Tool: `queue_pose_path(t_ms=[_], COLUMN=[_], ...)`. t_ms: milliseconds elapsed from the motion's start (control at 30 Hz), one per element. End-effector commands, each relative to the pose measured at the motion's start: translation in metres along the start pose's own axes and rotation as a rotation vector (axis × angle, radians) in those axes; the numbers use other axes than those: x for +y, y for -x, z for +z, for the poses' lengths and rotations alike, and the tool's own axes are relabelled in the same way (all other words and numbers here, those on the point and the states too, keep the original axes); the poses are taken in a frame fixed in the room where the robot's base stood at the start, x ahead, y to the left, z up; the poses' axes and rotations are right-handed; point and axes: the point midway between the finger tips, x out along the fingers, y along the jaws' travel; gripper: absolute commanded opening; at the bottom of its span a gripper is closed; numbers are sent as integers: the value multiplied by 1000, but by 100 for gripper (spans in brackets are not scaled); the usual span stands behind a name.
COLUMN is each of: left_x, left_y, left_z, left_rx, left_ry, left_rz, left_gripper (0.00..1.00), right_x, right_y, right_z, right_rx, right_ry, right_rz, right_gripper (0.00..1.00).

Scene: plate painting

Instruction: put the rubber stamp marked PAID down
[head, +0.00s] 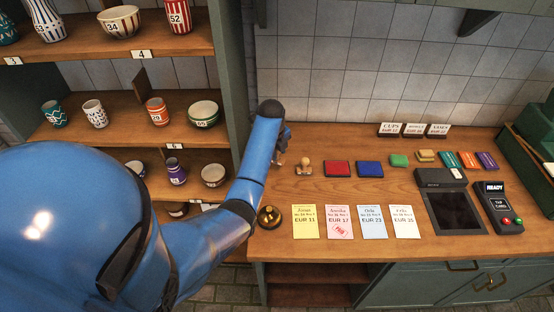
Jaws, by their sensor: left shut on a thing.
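My left gripper (280,157) is at the left end of the counter (400,246), mostly hidden behind my blue forearm. It is shut on the rubber stamp; only a small pale bit shows below the fingers, and its marking cannot be read. Another stamp with a round wooden handle (304,163) stands upright on the counter just right of the gripper. I cannot tell whether the held stamp touches the counter. My right gripper is out of view.
A red ink pad (337,168) and a blue ink pad (370,168) lie right of the standing stamp. A brass bell (269,216) and several price cards, including a pink one with a red mark (341,221), lie in front. Shelves of pottery (110,130) stand left.

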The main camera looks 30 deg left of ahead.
Motion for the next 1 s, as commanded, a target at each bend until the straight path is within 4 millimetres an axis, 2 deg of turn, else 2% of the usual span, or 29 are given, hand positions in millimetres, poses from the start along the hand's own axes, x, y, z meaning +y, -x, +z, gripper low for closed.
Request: queue_pose_path(t_ms=[267, 533, 1000], left_x=[4, 10, 11], left_y=[-17, -48, -55], left_z=[-2, -6, -7], left_rx=[1, 1, 0], left_ry=[0, 0, 0], left_rz=[2, 2, 0], left_gripper=[12, 12, 12], right_x=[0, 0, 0], right_y=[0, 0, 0], right_z=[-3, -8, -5], right_rx=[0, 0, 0], right_ry=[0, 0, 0], right_rz=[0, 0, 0], right_gripper=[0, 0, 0])
